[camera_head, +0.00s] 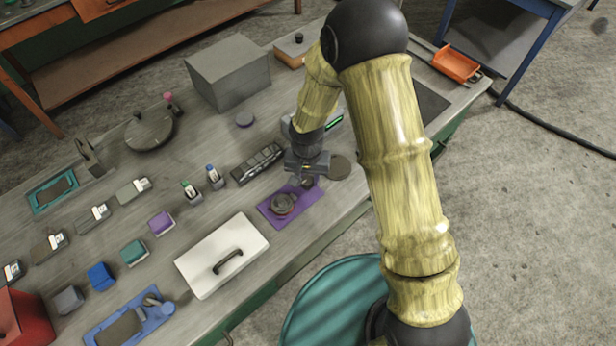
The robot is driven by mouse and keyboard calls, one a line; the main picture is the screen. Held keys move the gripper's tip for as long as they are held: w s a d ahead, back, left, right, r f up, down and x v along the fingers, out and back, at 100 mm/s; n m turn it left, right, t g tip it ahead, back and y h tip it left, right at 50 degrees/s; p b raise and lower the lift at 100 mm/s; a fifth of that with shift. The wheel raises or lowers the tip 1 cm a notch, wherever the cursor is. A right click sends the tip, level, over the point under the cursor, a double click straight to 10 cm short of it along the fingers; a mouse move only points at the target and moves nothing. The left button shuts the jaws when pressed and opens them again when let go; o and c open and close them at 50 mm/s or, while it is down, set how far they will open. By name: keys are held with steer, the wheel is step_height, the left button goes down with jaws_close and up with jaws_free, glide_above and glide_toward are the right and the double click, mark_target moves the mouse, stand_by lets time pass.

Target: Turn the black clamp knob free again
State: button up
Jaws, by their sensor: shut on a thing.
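A purple base plate (268,212) lies near the table's front edge, with a dark round piece (283,204) on it. My gripper (307,180) points down over the plate's upper right end, beside the round piece. Its jaws are shut on a small dark part that I take to be the black clamp knob (307,184). The knob is mostly hidden by the gripper, and its turn angle cannot be made out.
A white lid with a black handle (205,262) lies left of the purple plate. A black slotted block (258,165) and two small bottles (213,176) stand close to the gripper's left. A grey disc (340,167) is just right. A grey box (228,88) stands behind.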

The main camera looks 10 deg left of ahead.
mark_target(307, 179)
steer(key=n, duration=0.4)
steer(key=shift+n, duration=0.3)
steer(key=n, duration=0.4)
steer(key=shift+r+n, duration=0.1)
steer(key=shift+n, duration=0.2)
steer(key=n, duration=0.4)
steer(key=shift+n, duration=0.3)
steer(key=n+p, duration=0.1)
steer(key=n, duration=0.3)
steer(key=shift+w+n, duration=0.1)
steer(key=shift+n, duration=0.3)
steer(key=o, duration=1)
step_height(307, 179, up, 17)
steer(key=shift+r, duration=0.2)
